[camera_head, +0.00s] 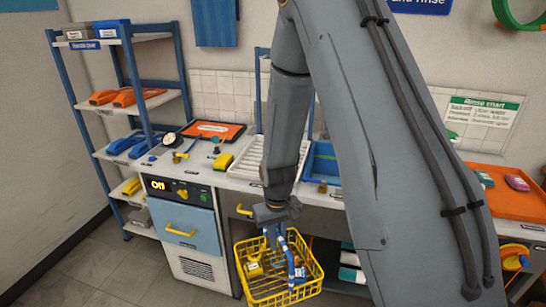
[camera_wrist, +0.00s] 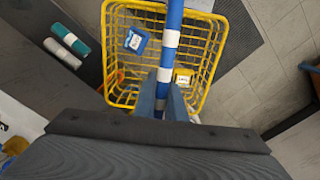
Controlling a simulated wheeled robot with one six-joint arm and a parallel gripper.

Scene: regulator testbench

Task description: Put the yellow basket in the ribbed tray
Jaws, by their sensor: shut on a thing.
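The yellow wire basket (camera_head: 278,288) hangs in front of the counter, below its top. It also shows in the wrist view (camera_wrist: 218,40). It holds a blue item (camera_wrist: 136,40) and a yellow item (camera_wrist: 183,77), both with white labels. My gripper (camera_head: 276,232) is shut on the basket's blue handle with white bands (camera_wrist: 170,40). The fingers are on either side of this handle in the wrist view.
A blue bin (camera_head: 324,162) stands right of the tray, partly hidden. A yellow tool (camera_head: 223,162) and small fittings lie to the left, near an orange board (camera_head: 212,131). A blue-framed shelf rack (camera_head: 134,85) is at left. An orange tray (camera_head: 512,200) is at right.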

